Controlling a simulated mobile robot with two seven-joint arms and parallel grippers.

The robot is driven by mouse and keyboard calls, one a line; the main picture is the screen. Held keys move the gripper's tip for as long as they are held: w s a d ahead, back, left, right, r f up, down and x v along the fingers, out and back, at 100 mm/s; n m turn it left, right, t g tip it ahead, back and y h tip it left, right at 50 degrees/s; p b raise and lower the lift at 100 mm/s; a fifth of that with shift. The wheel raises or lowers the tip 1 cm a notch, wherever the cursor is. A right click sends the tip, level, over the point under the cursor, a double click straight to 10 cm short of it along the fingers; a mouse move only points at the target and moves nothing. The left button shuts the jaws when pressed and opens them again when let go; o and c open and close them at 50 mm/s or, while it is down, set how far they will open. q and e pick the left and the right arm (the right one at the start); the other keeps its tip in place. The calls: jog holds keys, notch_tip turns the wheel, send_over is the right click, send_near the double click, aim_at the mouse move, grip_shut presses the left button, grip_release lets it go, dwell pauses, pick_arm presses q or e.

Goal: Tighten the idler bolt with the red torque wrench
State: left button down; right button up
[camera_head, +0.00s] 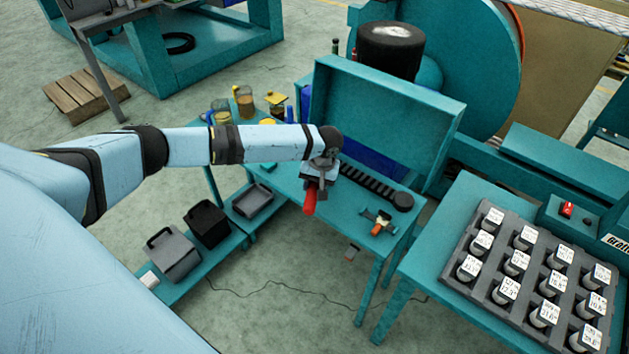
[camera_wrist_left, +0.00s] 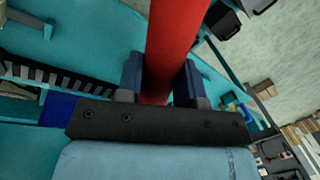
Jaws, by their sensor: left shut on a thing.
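My left gripper (camera_head: 318,178) is above the front edge of the teal bench (camera_head: 345,215). It is shut on the red handle of the torque wrench (camera_head: 310,200), which points down and toward the camera. In the left wrist view the red handle (camera_wrist_left: 176,35) runs between the two dark blue fingers of the left gripper (camera_wrist_left: 160,85). The wrench's far end is not clear in either view. I cannot pick out the idler bolt. My right gripper is not in view.
A black slotted rack (camera_head: 365,182) and a small orange-handled tool (camera_head: 379,224) lie on the bench right of the gripper. An upright teal panel (camera_head: 385,110) stands behind. A tray of labelled cylinders (camera_head: 480,285) is on the right table. Jars (camera_head: 244,102) stand left behind my arm.

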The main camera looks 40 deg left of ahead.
pick_arm(q)
notch_tip(320, 180, down, 6)
jog(key=shift+r+b, duration=0.2)
jog(key=shift+b, duration=0.7)
jog(key=shift+p, duration=0.55)
